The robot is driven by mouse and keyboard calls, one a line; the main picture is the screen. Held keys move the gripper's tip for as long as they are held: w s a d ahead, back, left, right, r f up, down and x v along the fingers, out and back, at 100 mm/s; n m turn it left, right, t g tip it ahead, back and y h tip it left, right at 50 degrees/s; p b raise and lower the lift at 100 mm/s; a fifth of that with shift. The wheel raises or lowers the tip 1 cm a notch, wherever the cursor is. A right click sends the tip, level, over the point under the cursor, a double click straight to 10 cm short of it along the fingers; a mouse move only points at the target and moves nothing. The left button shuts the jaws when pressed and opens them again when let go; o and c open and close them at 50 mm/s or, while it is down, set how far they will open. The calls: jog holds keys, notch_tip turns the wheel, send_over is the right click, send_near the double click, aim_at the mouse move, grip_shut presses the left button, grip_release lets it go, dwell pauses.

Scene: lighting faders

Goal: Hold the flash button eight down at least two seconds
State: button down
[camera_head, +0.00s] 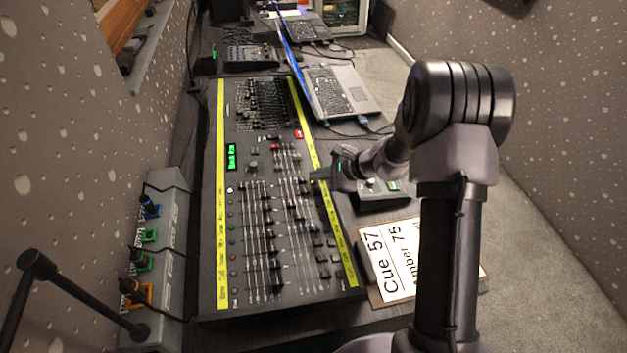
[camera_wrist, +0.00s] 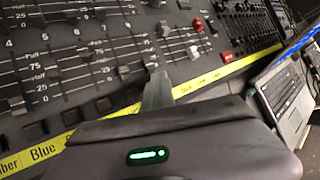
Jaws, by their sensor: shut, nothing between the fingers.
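The lighting console (camera_head: 212,200) is a long black desk with several faders, edged by yellow label strips. In the wrist view, the printed channel numbers start with 4 at the left, and dark square buttons (camera_wrist: 103,103) sit between the faders and the yellow strip. My gripper (camera_head: 316,178) is shut and empty, over the console's right edge. In the wrist view its fingertips (camera_wrist: 158,78) point down at the button row near the yellow strip. Flash button eight cannot be singled out; the fingers may cover it. I cannot tell whether the fingertips touch a button.
A cue sign (camera_head: 390,262) lies right of the console, near my arm. An open laptop (camera_head: 340,92) stands behind, with a small mixer (camera_head: 250,57) at the back. A grey box with coloured connectors (camera_head: 160,262) is at the left. A red button (camera_wrist: 227,56) lies beyond my fingers.

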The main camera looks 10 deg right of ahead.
aim_at(319, 183)
jog(key=shift+d+r+p, duration=0.1)
jog(key=shift+r+p, duration=0.3)
jog(key=shift+r, duration=0.3)
jog(key=shift+r, duration=0.1)
jog(key=r+p, duration=0.1)
jog(key=r, duration=0.1)
jog(key=r+p, duration=0.2)
jog(key=shift+d+r, duration=0.2)
jog(key=shift+r, duration=0.2)
dwell(0.4)
